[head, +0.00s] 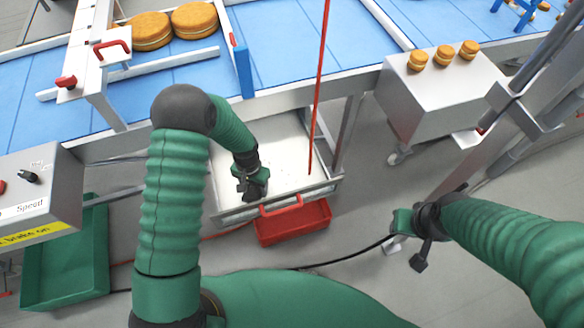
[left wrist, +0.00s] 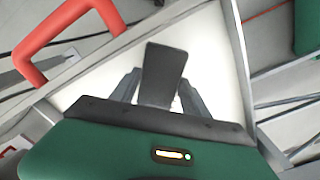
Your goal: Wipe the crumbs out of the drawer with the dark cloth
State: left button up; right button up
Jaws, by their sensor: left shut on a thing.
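The drawer (head: 290,160) is pulled out under the conveyor, with a pale inside and a red handle (head: 282,206) on its front. A few tiny specks, likely crumbs, show faintly on its floor. My left gripper (head: 251,192) reaches down into the drawer's left front part. In the left wrist view it is shut on the dark cloth (left wrist: 163,75), which stands out between the two fingers over the pale drawer floor (left wrist: 212,60). Whether the cloth touches the floor I cannot tell. My right gripper (head: 400,225) is off to the right, away from the drawer; its fingers are too unclear to read.
A red bin (head: 300,224) is below the drawer front. A thin red pole (head: 319,90) crosses in front of the drawer's right side. A green crate (head: 65,260) stands at left. A steel cart (head: 440,95) with three round cakes stands at right. A black cable crosses the floor.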

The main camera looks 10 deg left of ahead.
pick_arm(q)
notch_tip(320, 180, up, 2)
jog(key=shift+w+p, duration=0.1)
jog(key=shift+p, duration=0.45)
notch_tip(320, 180, up, 3)
jog(key=shift+f+p, duration=0.1)
jog(key=shift+p, duration=0.95)
